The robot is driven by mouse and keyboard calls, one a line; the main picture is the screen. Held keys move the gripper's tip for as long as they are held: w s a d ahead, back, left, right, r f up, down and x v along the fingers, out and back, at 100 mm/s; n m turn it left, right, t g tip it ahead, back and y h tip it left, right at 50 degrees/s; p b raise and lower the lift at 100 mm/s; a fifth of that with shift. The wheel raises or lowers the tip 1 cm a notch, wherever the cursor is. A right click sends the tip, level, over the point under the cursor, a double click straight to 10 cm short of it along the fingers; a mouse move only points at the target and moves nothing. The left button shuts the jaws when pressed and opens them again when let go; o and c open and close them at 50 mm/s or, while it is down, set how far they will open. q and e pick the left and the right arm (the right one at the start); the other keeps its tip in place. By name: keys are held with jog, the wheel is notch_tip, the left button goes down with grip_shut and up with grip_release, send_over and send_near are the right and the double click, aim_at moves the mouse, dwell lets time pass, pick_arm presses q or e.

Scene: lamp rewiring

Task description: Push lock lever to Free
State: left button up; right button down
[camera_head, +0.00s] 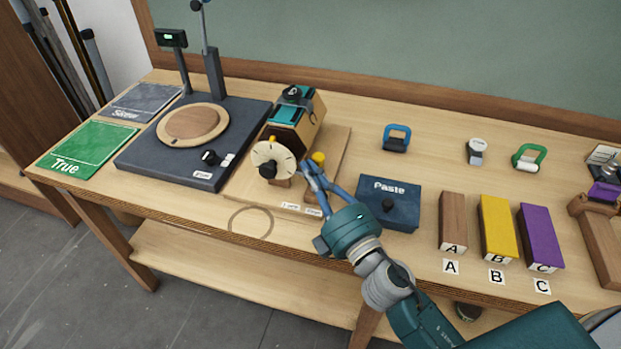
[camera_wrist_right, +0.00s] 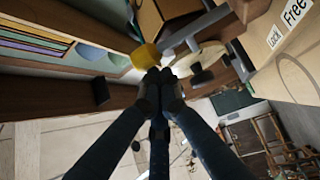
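The lock lever with a yellow knob (camera_head: 319,158) stands on the wooden base, right of the round cream dial (camera_head: 274,162). The knob also shows in the wrist view (camera_wrist_right: 146,57). Small "Lock" (camera_head: 290,206) and "Free" (camera_head: 313,211) labels lie at the base's front edge; both can be read in the wrist view. My right gripper (camera_head: 308,172) is just in front of the knob. In the wrist view its fingertips (camera_wrist_right: 158,77) come together, with nothing seen between them, right beside the knob. I cannot tell whether they touch it. My left gripper is not in view.
A blue Paste box (camera_head: 389,203) stands right of my gripper. Blocks A (camera_head: 453,222), B (camera_head: 497,227) and C (camera_head: 540,236) stand further right. A dark turntable unit (camera_head: 243,125) is on the left.

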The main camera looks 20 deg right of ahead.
jog(key=b, duration=0.1)
jog(key=s+d+b, duration=0.1)
jog(key=d+b, duration=0.1)
jog(key=shift+s+d+f+m+t, duration=0.2)
jog(key=shift+s+f+m+t, duration=0.1)
jog(key=shift+m, duration=0.1)
jog(key=shift+r, duration=0.1)
